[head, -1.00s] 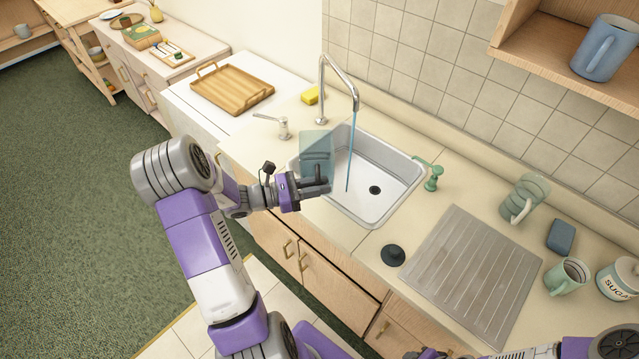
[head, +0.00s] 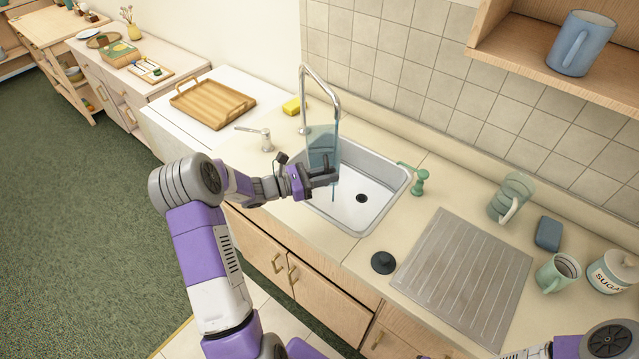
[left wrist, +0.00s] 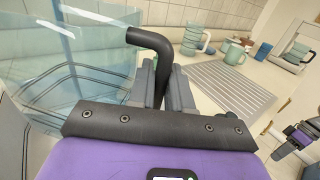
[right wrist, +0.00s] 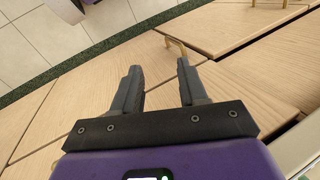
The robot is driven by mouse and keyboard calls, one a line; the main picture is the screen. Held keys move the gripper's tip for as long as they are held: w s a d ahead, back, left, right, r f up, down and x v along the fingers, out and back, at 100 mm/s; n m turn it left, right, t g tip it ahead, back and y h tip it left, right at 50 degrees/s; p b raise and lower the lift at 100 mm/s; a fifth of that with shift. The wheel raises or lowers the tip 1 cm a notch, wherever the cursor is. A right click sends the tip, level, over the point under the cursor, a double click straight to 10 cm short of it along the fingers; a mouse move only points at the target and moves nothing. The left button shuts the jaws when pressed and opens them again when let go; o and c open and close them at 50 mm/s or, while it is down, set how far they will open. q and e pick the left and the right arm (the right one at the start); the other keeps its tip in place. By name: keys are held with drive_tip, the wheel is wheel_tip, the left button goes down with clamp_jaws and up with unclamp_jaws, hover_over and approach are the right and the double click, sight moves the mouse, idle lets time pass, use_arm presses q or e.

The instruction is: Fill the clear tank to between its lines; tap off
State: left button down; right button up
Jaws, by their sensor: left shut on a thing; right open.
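The clear tank (head: 320,140) is a see-through bluish box with a dark handle. My left gripper (head: 325,177) is shut on that handle and holds the tank over the left part of the sink (head: 385,200), below the spout of the tap (head: 320,85). The tank and its bent black handle (left wrist: 158,50) fill the left of the left wrist view. A thin blue stream shows by the tank under the spout. A green tap handle (head: 419,182) stands right of the sink. My right gripper (right wrist: 160,85) is open and empty before wooden cabinet fronts.
A black plug (head: 383,262) and a ribbed drainboard (head: 465,275) lie right of the sink.

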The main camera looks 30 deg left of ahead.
sight(339, 161)
use_arm(q)
drive_tip(key=shift+w+b, duration=0.4)
drive_tip(key=shift+w, duration=2.75)
drive_tip(key=shift+r, duration=0.1)
idle(0.8)
drive_tip(key=s+p, duration=0.1)
drive_tip(key=s, duration=1.1)
drive_tip(key=shift+s+p, duration=0.35)
drive_tip(key=shift+p, duration=0.05)
